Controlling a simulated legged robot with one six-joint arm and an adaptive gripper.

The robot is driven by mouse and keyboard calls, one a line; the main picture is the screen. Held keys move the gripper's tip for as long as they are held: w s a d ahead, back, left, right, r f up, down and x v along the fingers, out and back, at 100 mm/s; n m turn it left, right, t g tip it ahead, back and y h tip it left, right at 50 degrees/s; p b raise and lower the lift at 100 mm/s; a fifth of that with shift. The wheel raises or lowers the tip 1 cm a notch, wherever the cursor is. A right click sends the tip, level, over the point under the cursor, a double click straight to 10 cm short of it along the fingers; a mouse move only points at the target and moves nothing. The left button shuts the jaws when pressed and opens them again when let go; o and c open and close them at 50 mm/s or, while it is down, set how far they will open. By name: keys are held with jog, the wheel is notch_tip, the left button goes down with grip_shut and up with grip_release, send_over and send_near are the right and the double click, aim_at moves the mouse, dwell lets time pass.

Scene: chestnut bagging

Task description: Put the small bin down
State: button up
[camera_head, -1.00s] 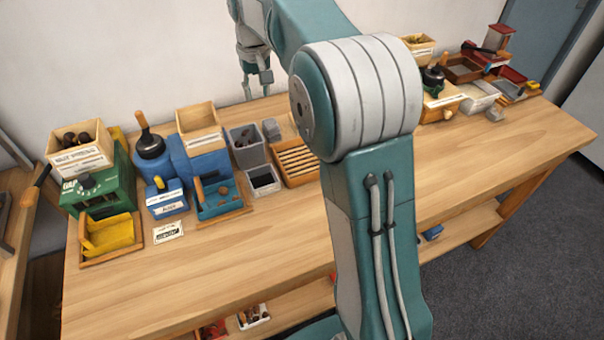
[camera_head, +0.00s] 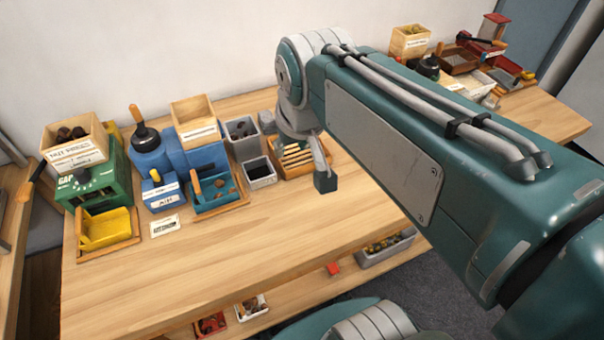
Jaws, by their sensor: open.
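A small grey bin (camera_head: 261,180) with a dark inside stands upright on the wooden bench, apart from my gripper. A larger grey bin (camera_head: 244,149) with brown chestnuts in it stands just behind it. My gripper (camera_head: 319,172) hangs open, with nothing seen in it, to the right of the small bin, in front of or over the slatted wooden tray (camera_head: 292,154). One dark finger shows clearly; the other is hard to make out. My arm hides part of the bench at the right.
Left stand a blue machine (camera_head: 198,160) with a wooden hopper, a blue scoop tray (camera_head: 218,208), and a green machine (camera_head: 115,172) with a yellow scoop. The front of the bench (camera_head: 250,265) is clear. More boxes stand at the far right.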

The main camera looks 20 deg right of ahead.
jog(key=s+f+t, duration=0.1)
jog(key=s+f, duration=0.3)
jog(key=s, duration=0.3)
jog(key=shift+w+a+r, duration=0.1)
jog(key=shift+w, duration=0.05)
dwell(1.0)
